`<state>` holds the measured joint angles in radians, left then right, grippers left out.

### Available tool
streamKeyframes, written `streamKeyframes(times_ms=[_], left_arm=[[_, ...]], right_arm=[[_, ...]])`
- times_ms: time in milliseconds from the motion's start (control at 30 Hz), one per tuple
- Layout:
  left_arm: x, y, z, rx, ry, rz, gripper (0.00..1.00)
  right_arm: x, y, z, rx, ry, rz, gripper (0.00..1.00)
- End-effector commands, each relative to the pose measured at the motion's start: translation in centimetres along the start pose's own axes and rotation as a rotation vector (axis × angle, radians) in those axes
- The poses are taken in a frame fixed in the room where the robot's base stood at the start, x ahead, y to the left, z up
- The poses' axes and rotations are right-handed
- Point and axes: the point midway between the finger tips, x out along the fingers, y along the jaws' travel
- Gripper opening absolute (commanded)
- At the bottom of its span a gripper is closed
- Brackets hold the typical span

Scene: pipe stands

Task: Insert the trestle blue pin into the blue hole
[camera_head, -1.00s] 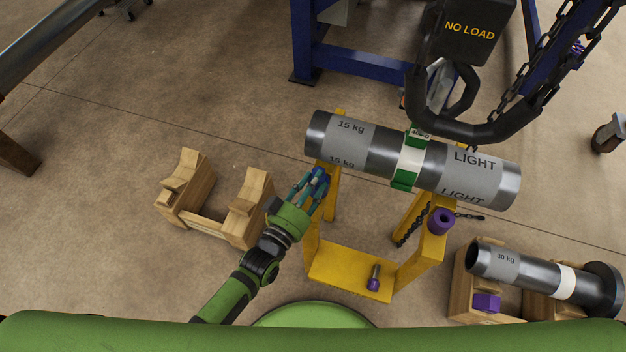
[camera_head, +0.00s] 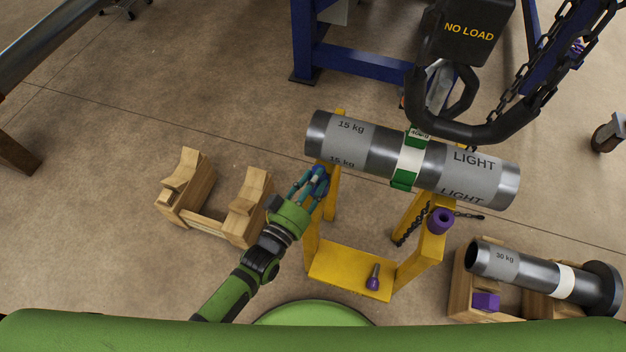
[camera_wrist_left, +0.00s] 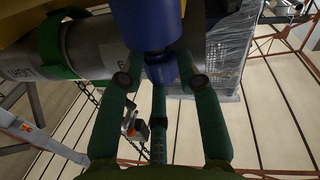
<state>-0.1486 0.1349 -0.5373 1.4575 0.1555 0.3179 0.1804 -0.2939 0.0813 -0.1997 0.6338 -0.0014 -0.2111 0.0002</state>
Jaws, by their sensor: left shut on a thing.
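My left gripper (camera_head: 318,175) is at the left post of the yellow trestle (camera_head: 335,268), shut on the blue pin (camera_wrist_left: 162,70), whose blue head shows between the fingertips in the left wrist view. A larger blue cylinder (camera_wrist_left: 148,22), seemingly the blue hole's collar on the trestle, is directly beyond the pin head. The fingers hide most of this in the head view, with only a bit of blue visible. The pin's shaft is hidden, so I cannot tell how deep it sits. My right gripper is not in view.
A grey "15 kg" pipe (camera_head: 375,145) lies across the trestle top, close to my left fingers. A purple collar (camera_head: 440,221) is on the right post; a purple pin (camera_head: 373,283) is at the base plate. Wooden stands (camera_head: 207,226) are at left, and a black hook hangs above.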

Motion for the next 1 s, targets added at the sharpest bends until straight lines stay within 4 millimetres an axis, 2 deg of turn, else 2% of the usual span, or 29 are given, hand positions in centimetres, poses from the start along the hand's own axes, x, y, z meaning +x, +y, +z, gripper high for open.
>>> streamKeyframes(times_ms=[467, 1000], left_arm=[[0.0, 0.0, 0.0, 0.000, 0.001, 0.000, 0.00], [-0.1, -0.4, 1.3, 0.000, -0.003, -0.001, 0.00]], right_arm=[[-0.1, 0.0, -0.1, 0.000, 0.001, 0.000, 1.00], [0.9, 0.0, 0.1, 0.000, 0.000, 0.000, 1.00]])
